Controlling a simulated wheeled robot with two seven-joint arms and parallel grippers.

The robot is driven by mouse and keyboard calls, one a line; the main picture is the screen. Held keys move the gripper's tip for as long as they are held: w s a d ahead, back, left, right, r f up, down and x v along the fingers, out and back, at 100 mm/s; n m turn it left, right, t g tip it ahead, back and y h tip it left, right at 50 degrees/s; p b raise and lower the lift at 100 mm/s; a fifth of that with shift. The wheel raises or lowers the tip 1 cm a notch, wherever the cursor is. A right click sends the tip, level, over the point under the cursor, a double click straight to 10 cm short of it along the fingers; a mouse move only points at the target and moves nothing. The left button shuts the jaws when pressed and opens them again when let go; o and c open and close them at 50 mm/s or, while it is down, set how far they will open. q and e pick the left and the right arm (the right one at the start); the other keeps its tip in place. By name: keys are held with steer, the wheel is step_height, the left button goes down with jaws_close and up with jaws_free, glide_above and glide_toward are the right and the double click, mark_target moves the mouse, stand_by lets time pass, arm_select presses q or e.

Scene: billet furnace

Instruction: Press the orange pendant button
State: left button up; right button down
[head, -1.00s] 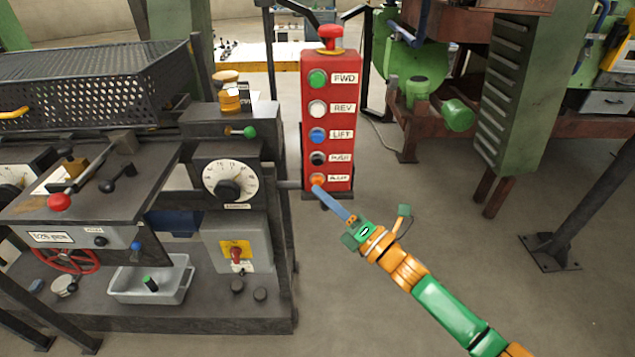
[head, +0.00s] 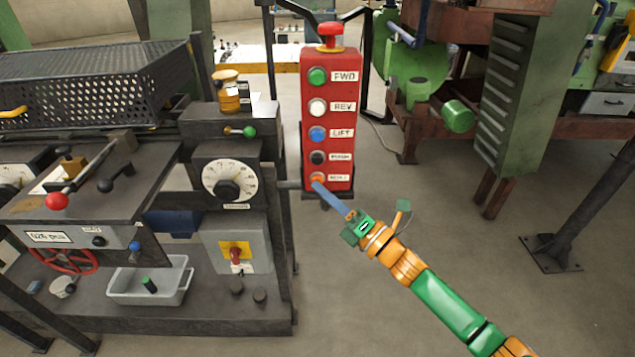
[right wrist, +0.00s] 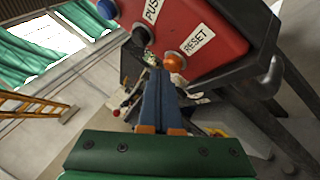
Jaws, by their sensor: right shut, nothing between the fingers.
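The red pendant box (head: 342,104) stands upright with a column of buttons and a red mushroom button (head: 330,35) on top. The orange button (head: 317,179) is the lowest of the column, partly hidden by my fingertips. In the right wrist view the orange button (right wrist: 174,61) sits beside a RESET label (right wrist: 198,39). My right gripper (head: 316,184) is shut with nothing in it, its blue fingers pointing up-left at the orange button. In the right wrist view the fingertips (right wrist: 152,72) end close to the button; whether they touch cannot be told. My left gripper is not in view.
A dark machine bench (head: 240,305) with a dial (head: 229,182), levers and a grey tray (head: 183,283) stands left of the pendant. Green machinery (head: 520,90) stands at the right. The floor (head: 440,240) right of the pendant is clear.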

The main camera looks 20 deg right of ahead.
steer(key=shift+w+d+b, duration=0.1)
steer(key=shift+w+b, duration=0.2)
steer(key=shift+w, duration=0.1)
stand_by(0.5)
steer(key=shift+s+a+p, duration=0.25)
steer(key=shift+s+p, duration=0.25)
steer(key=shift+s, duration=0.4)
steer(key=s+p, duration=0.1)
steer(key=s, duration=0.1)
steer(key=s+a+p, duration=0.1)
steer(key=s, duration=0.1)
steer(key=shift+s+a, duration=0.2)
steer(key=shift+s, duration=0.2)
